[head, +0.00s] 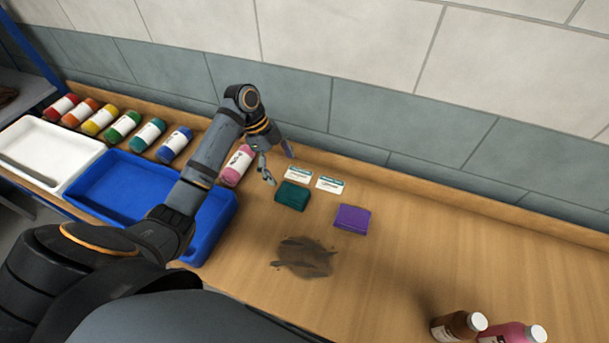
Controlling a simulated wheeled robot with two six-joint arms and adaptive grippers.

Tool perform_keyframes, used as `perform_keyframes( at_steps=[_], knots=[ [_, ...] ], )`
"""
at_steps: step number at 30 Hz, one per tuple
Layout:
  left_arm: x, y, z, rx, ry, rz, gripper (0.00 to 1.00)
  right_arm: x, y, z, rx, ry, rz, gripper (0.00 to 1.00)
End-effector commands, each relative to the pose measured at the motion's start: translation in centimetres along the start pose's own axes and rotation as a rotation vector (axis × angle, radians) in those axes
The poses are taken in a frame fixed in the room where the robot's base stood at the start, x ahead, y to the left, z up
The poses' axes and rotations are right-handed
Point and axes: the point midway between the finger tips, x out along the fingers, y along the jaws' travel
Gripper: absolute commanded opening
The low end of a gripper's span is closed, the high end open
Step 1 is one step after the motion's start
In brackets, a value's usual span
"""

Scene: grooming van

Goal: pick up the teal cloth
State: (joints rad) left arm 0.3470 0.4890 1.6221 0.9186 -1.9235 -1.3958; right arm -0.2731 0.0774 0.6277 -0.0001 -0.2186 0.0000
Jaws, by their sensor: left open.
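The teal cloth (292,196) is a small folded square lying flat on the wooden counter, just in front of two small labelled cards. My left gripper (277,167) is open and empty. It hangs just behind and to the left of the teal cloth in the picture, close to it. I cannot tell its exact height above the counter. My right gripper does not show.
A purple cloth (352,218) lies right of the teal one. A pink bottle (237,166) lies beside my left gripper. A blue tray (224,222) and white tray (88,150) are left, with several coloured bottles behind. A dark stain (305,258) marks the counter in front.

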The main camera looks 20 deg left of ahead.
Motion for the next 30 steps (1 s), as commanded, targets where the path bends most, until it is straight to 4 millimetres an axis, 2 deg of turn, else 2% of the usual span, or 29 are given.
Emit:
perform_keyframes(
  at_steps=[4, 9, 11, 14, 18, 21, 27, 30],
  knots=[
    [0.5, 0.1, 0.0, -0.002, 0.001, 0.003, 0.91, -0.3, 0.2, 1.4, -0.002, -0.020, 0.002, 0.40],
    [3.4, 0.1, -0.2, -0.002, 0.004, 0.004, 0.91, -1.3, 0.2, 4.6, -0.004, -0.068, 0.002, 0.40],
    [4.2, 0.1, -0.1, -0.002, 0.003, 0.002, 0.91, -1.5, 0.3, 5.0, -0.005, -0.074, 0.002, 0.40],
    [5.1, 0.0, -0.1, -0.001, 0.001, 0.002, 0.91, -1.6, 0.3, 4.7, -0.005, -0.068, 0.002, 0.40],
    [5.4, 0.0, 0.0, -0.001, 0.000, 0.001, 0.91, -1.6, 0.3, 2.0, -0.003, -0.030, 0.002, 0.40],
    [6.6, 0.2, -0.3, -0.003, 0.003, 0.005, 0.91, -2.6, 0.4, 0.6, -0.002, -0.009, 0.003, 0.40],
    [9.9, 0.1, -0.2, -0.001, 0.002, 0.002, 0.91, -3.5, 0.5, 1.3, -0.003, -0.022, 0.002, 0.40],
    [10.5, 0.1, -0.1, 0.000, -0.001, 0.001, 0.91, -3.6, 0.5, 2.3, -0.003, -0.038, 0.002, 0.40]
  ],
)
